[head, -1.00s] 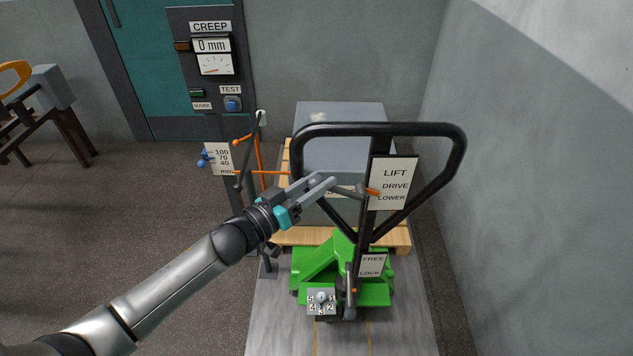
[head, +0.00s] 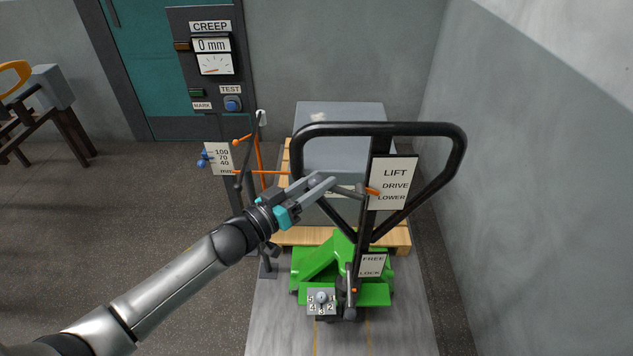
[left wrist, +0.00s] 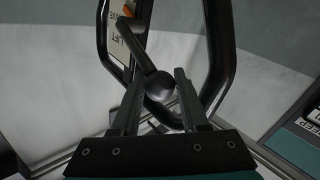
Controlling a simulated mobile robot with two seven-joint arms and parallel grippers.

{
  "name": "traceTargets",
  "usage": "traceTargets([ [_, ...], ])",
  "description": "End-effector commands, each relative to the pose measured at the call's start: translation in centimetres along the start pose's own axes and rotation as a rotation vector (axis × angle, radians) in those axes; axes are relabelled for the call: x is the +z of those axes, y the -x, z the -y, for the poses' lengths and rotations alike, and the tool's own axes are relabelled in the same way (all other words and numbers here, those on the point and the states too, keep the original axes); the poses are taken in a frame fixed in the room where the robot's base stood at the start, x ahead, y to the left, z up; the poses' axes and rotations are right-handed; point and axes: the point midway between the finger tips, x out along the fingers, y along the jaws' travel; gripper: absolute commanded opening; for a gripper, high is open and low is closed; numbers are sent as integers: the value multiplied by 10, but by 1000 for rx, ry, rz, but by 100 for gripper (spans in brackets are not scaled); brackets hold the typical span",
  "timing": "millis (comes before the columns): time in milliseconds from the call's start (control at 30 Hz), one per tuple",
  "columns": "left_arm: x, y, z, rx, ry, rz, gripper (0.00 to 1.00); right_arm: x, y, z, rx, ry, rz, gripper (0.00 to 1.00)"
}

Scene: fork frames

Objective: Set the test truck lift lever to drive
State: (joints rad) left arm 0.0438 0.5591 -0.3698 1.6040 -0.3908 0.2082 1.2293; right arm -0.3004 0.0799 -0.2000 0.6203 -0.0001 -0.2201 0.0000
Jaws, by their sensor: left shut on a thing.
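The test truck (head: 345,264) is green with a black loop handle (head: 455,150). A white plate (head: 403,168) on the handle reads LIFT, DRIVE, LOWER from top to bottom. The lift lever (head: 350,190) is a grey bar with an orange pointer (head: 373,191) at the plate's left edge. The pointer lies near DRIVE, slightly below that word's level; its exact setting is hard to tell. My left gripper (head: 326,184) is shut on the lever's end. In the left wrist view the lever's round dark knob (left wrist: 160,84) sits between the fingers. My right gripper is out of view.
A FREE/LOCK plate (head: 372,265) and a numbered dial (head: 321,301) sit lower on the truck. A grey block (head: 340,118) rests on a wooden pallet (head: 398,236) behind. An orange-armed height gauge stands left of the handle. A wall stands close on the right.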

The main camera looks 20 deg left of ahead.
Motion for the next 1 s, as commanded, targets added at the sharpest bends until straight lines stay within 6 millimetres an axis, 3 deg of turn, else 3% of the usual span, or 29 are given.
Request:
traceTargets([
  [700, 38, 6, 18, 81, 255, -257, 0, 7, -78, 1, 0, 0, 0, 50],
  [1000, 41, 7, 20, 94, 296, -301, 0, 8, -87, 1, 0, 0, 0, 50],
])
